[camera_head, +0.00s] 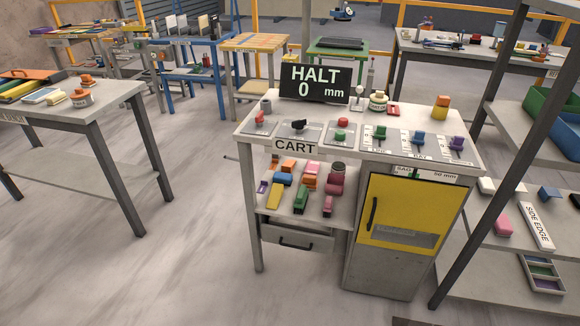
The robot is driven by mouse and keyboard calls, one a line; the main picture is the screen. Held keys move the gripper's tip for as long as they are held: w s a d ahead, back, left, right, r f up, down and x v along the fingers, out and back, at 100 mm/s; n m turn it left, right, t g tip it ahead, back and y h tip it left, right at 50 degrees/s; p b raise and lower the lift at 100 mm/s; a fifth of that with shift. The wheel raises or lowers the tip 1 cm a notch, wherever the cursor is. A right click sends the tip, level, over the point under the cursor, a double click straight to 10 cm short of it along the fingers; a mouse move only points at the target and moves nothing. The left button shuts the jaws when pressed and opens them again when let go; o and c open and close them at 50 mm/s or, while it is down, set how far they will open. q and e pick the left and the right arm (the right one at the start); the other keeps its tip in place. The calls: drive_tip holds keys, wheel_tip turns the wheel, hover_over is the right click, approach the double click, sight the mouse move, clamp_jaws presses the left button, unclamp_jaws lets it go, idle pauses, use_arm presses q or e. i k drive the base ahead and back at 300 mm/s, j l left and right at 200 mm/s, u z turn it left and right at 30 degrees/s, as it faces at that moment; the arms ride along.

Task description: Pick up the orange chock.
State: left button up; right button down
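Several small coloured blocks lie on the shelf under the top of the console labelled CART. An orange and yellow object (441,106) stands on the console top at the right. I cannot tell which orange thing is the chock. Neither of my grippers is in view.
The console top (255,134) carries coloured knobs and a HALT 0 mm sign (315,84). A yellow door (400,212) closes its right side. A table (110,105) stands left, a shelf rack (492,150) right. The floor between table and console is clear.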

sight(288, 168)
drive_tip(key=i+j+z, duration=0.4)
drive_tip(key=j, duration=0.2)
drive_tip(key=i+j+z, duration=0.4)
drive_tip(key=j, duration=0.3)
drive_tip(key=i+j+z, duration=0.2)
drive_tip(key=j, duration=0.2)
drive_tip(key=j+z, duration=0.2)
drive_tip(key=j, duration=0.2)
drive_tip(key=i+j+z, duration=0.2)
drive_tip(key=j, duration=0.25)
drive_tip(key=k+l, duration=0.05)
drive_tip(key=k, duration=0.05)
